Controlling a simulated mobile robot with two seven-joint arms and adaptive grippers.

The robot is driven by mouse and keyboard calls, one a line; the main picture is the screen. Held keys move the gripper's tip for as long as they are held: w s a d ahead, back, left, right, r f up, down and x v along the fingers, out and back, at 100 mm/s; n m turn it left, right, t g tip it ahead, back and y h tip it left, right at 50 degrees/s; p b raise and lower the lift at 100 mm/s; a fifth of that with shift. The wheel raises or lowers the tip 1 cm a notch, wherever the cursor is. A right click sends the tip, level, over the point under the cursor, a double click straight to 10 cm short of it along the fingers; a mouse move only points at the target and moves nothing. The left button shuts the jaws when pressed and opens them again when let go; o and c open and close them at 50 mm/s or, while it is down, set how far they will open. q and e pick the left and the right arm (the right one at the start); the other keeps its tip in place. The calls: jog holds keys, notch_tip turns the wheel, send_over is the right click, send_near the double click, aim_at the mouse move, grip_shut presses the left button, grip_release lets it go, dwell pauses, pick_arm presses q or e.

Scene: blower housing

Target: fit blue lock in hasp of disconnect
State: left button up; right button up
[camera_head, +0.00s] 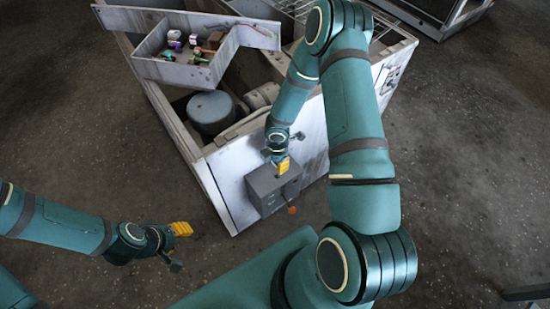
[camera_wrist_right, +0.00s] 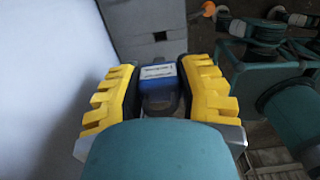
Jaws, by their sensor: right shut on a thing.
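The blue lock (camera_wrist_right: 160,76) with a white label shows in the right wrist view between the yellow fingers of my right gripper (camera_wrist_right: 159,68), which is shut on it. In the head view my right gripper (camera_head: 282,166) is at the top of the grey disconnect box (camera_head: 268,192), and the lock is hidden there. The grey box (camera_wrist_right: 146,22) lies ahead of the fingers in the wrist view. The hasp cannot be made out. My left gripper (camera_head: 181,229) is low at the left, away from the box; its finger gap is unclear.
The disconnect is on the side of a white blower housing (camera_head: 228,172). An orange tag or handle (camera_head: 292,210) is at the box's lower right. An open tray (camera_head: 178,72) with several small items sits on the housing's top. The floor around is clear.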

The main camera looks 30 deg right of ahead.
jog(key=shift+s+f+b, duration=0.1)
jog(key=shift+f+b, duration=0.4)
jog(key=shift+f, duration=0.2)
notch_tip(320, 180, down, 3)
jog(key=shift+r+b, duration=0.2)
jog(key=shift+b, duration=0.8)
jog(key=shift+f+b, duration=0.55)
jog(key=shift+f, duration=0.15)
jog(key=shift+f+b, duration=1.55)
jog(key=shift+b, duration=0.2)
jog(key=o, duration=0.9)
jog(key=shift+o, duration=0.2)
jog(key=shift+r, duration=0.1)
notch_tip(320, 180, up, 12)
jog(key=shift+f, duration=0.1)
